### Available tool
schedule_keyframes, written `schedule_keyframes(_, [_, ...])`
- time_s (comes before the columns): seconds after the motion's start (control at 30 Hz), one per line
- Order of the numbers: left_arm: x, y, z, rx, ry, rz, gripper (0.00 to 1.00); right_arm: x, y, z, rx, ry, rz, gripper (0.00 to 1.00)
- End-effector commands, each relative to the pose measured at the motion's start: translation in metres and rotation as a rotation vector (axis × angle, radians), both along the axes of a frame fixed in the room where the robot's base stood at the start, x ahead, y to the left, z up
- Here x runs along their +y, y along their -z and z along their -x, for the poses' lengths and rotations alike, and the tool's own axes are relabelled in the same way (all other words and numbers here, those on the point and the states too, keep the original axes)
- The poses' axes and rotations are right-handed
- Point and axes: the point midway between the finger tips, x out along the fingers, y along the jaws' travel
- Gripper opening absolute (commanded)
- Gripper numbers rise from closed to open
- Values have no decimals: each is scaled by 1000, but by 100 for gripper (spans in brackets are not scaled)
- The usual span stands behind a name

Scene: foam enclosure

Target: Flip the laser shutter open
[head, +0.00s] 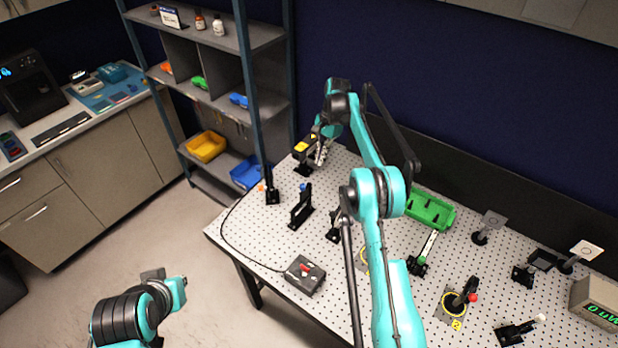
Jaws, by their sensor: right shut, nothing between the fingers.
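My right arm reaches across the pegboard table (262,222) to its far left corner. My right gripper (321,152) is shut and empty there, beside a small black device with a yellow top (301,147). I cannot tell whether they touch. Black mounted parts stand in front of it: a thin upright post (271,186) and an angled plate on a base (301,208). I cannot tell for certain which part is the laser shutter or how its flap stands. My left arm is low at the left, off the table; its fingers cannot be made out.
A grey control box (305,275) with a red button sits at the front edge, its cable curving left. Shelves (222,98) rise behind the table's left side.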

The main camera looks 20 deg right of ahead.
Motion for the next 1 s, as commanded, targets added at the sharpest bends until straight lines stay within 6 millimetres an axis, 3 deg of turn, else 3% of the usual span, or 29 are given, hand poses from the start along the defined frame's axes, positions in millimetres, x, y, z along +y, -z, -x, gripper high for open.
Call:
schedule_keyframes(0.2, [0,-2,0,0,0,0,0,11,47,5,0,-1,0,0])
schedule_keyframes(0.3, [0,-3,0,0,0,0,0,18,60,9,0,-2,0,0])
schedule_keyframes(0.6, [0,-8,0,0,0,0,0,47,59,24,0,-2,0,0])
schedule_keyframes(1.0, [0,-7,0,0,0,0,0,51,59,25,0,-1,0,0])
